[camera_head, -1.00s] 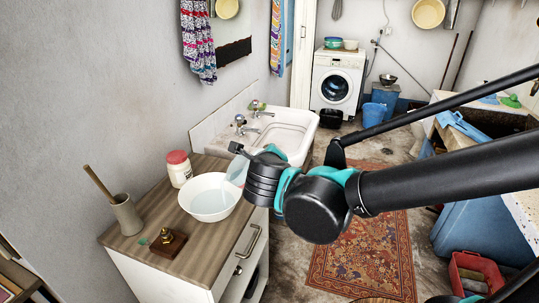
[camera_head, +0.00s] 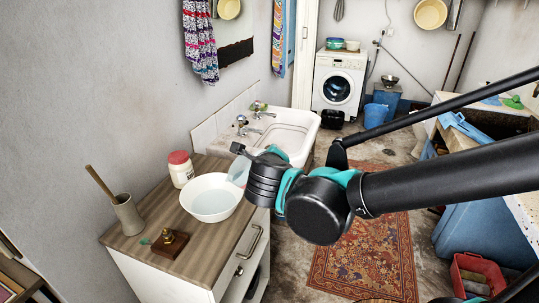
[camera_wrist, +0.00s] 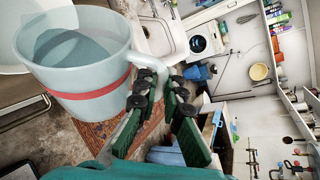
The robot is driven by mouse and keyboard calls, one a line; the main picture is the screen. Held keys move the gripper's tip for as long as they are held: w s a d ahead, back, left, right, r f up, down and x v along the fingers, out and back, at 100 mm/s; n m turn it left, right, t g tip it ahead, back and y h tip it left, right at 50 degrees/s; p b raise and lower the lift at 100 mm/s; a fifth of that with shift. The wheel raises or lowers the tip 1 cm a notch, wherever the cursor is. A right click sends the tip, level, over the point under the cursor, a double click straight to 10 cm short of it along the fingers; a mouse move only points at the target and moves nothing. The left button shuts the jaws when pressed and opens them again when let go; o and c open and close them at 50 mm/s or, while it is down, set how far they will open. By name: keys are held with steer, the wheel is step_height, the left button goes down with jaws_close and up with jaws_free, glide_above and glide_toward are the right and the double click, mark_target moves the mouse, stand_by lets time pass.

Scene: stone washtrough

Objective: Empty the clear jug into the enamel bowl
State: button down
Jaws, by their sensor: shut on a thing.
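The clear jug (camera_wrist: 82,70) has a red band and fills the upper left of the wrist view, with pale bluish liquid inside. In the head view the jug (camera_head: 239,170) is mostly behind my wrist, at the right edge of the white enamel bowl (camera_head: 207,182). It looks tipped, its mouth toward the bowl. The bowl holds pale blue liquid and stands on the wooden cabinet top; part of it shows in the wrist view (camera_wrist: 20,22). My gripper (camera_wrist: 158,92) is shut on the jug's handle. I cannot tell whether liquid is flowing.
On the cabinet top (camera_head: 205,246) are a red-lidded jar (camera_head: 180,172), a grey pot with a wooden handle (camera_head: 127,215) and a small brown block with a brass piece (camera_head: 170,243). A white sink (camera_head: 292,132) stands behind the cabinet. A patterned rug (camera_head: 365,255) covers the floor.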

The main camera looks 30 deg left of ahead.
mark_target(257, 153)
steer(key=shift+s+a+r, duration=0.1)
steer(key=shift+a, duration=0.05)
steer(key=shift+s+a+r+n+t+h, duration=0.15)
steer(key=shift+s+a+n+t+h, duration=0.05)
steer(key=shift+a+n+t+h, duration=0.1)
steer(key=shift+s+a, duration=0.15)
stand_by(1.3)
steer(key=shift+s+a+r+n, duration=0.2)
steer(key=shift+a+n, duration=0.1)
steer(key=shift+n, duration=0.1)
stand_by(0.8)
steer(key=shift+s+a, duration=0.15)
steer(key=shift+s+a+n+t+h, duration=0.15)
steer(key=shift+a+n+t+h, duration=0.15)
steer(key=shift+n+t+h, duration=0.1)
steer(key=shift+s+a, duration=0.1)
stand_by(1.1)
steer(key=shift+s+a+n, duration=0.2)
steer(key=shift+a+n, duration=0.1)
steer(key=shift+n, duration=0.1)
